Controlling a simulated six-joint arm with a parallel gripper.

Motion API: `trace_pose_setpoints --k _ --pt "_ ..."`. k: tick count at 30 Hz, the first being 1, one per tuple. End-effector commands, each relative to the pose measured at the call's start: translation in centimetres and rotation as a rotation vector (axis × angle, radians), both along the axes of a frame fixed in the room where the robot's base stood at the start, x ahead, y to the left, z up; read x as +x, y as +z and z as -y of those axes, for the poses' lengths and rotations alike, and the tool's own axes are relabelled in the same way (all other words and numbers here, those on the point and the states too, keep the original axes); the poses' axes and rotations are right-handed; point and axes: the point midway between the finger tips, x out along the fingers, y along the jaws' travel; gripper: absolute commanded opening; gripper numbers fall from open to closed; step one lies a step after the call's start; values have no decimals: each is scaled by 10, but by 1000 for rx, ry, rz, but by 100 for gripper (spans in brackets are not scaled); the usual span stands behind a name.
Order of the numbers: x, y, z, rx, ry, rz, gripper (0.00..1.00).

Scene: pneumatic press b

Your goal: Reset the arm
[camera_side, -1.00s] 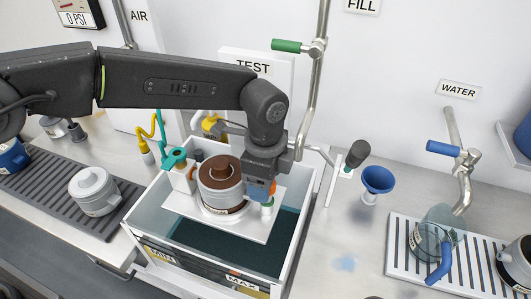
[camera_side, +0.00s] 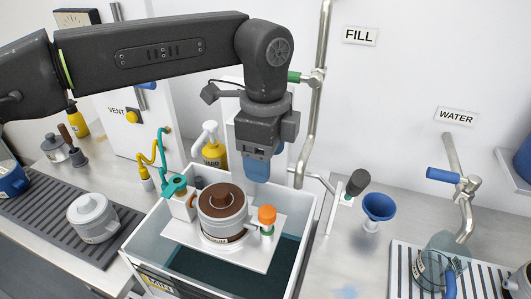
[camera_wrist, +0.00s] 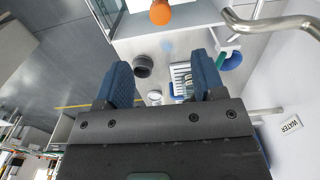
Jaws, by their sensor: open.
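My gripper (camera_side: 257,172) hangs above the back of the test tank in the side view, fingers pointing down and clear of everything below. In the wrist view its two blue fingers (camera_wrist: 163,80) stand apart with nothing between them. Below it, a brown-lidded metal pot (camera_side: 221,208) sits on a white plate (camera_side: 205,240) across the tank (camera_side: 283,262). A small post with an orange knob (camera_side: 267,215) stands at the pot's right. The orange knob also shows at the top of the wrist view (camera_wrist: 160,12).
A vertical metal fill pipe (camera_side: 312,110) with a green handle stands close to the right of my gripper. A blue funnel (camera_side: 377,207) and a water tap (camera_side: 457,180) are further right. A yellow pump bottle (camera_side: 214,153) stands behind the tank. A white pot (camera_side: 91,216) sits on the left rack.

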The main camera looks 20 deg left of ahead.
Motion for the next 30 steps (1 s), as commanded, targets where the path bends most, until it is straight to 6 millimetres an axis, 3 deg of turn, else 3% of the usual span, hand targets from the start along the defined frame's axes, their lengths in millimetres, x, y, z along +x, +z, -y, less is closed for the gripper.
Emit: trace_pose_setpoints --k 10,14,17,22,30 --pt "0 0 -1 -1 4 1 63" --pt "1 13 -19 -13 66 18 63" --pt "-2 32 -50 -37 182 48 63" --pt "-21 63 -122 -92 456 115 63" --pt "-85 75 -221 -194 892 220 63"
